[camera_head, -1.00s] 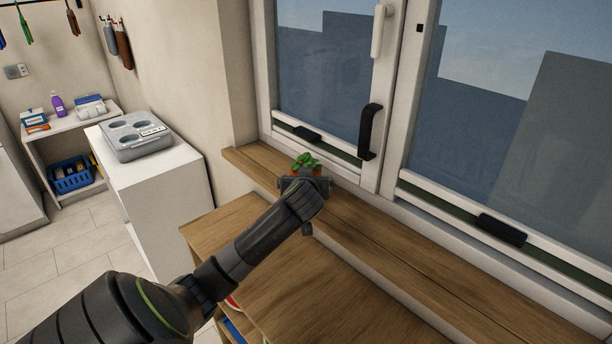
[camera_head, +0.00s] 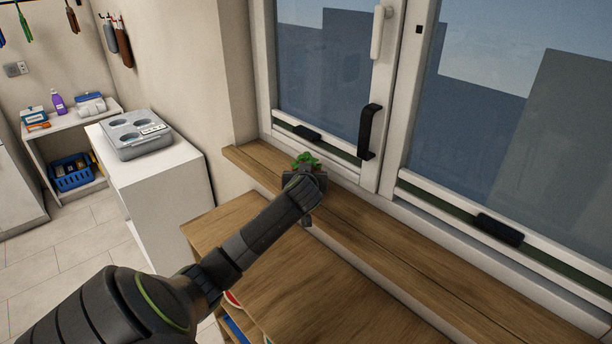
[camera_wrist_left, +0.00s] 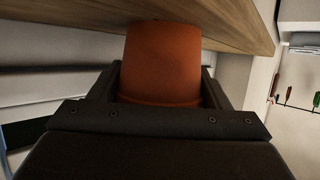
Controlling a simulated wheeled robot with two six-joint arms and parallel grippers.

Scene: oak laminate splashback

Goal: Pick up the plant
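The plant (camera_head: 306,160) is at the left part of the wooden window sill, with its green leaves showing above my left gripper (camera_head: 304,176). In the left wrist view its orange-brown pot (camera_wrist_left: 162,62) sits between the two dark fingers of my left gripper (camera_wrist_left: 162,88), one finger close against each side. The gripper looks shut on the pot. In the head view my gripper and wrist hide most of the pot. I cannot tell whether the pot still rests on the sill. My right gripper is not in view.
The window sill (camera_head: 420,244) is clear to the right of the plant. The window with its black handle (camera_head: 369,132) stands just behind. A wooden tabletop (camera_head: 320,295) lies below the sill. A white cabinet (camera_head: 165,185) bears a grey appliance (camera_head: 137,135) at the left.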

